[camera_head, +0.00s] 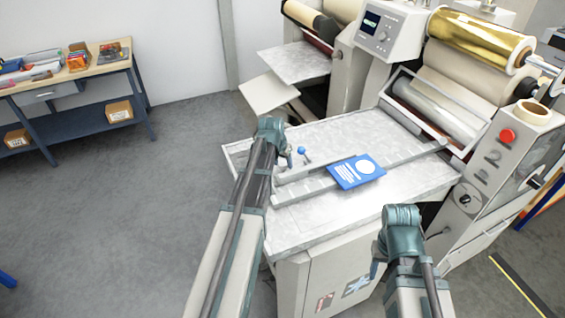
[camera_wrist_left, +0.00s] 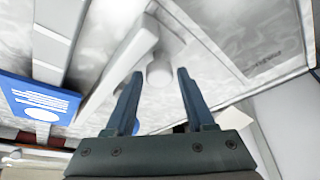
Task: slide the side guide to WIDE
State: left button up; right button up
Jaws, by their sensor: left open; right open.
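The side guide (camera_head: 310,168) is a pale metal bar lying across the grey feed table of the machine. My left gripper (camera_head: 288,157) is just left of the knob, with a small gap in the head view. In the left wrist view my open left fingers (camera_wrist_left: 157,76) point toward a pale round post (camera_wrist_left: 160,72) beside a pale bar (camera_wrist_left: 120,72); contact cannot be told. My right gripper (camera_head: 378,262) is open and empty at the table's front right.
A blue printed sheet (camera_head: 356,172) lies across the rails on the feed table (camera_head: 320,222). Rollers with gold film (camera_head: 480,38) and a red button (camera_head: 507,136) are at the right. A workbench (camera_head: 75,75) stands far left. The table's front part is clear.

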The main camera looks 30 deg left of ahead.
pick_arm(q)
jog(key=p+v, duration=1.2)
jog(key=v, duration=0.1)
jog(key=shift+r+p, duration=0.3)
jog(key=shift+r, duration=0.1)
jog(key=shift+s, duration=0.1)
jog(key=s+d+f+m+g+b, duration=0.1)
jog(key=s+d+f+b, duration=0.4)
jog(key=d, duration=0.4)
jog(key=s+d+f+m+g+b, duration=0.2)
jog(key=s+d+f+b, duration=0.3)
jog(key=s+d, duration=0.3)
jog(key=s+d+f+m+g+y+b, duration=0.1)
jog(key=s+d+f+b, duration=0.4)
jog(key=d, duration=0.6)
jog(key=shift+s+d+f+m+g, duration=0.3)
jog(key=shift+s+f+m+g, duration=0.15)
jog(key=shift+s+f, duration=0.35)
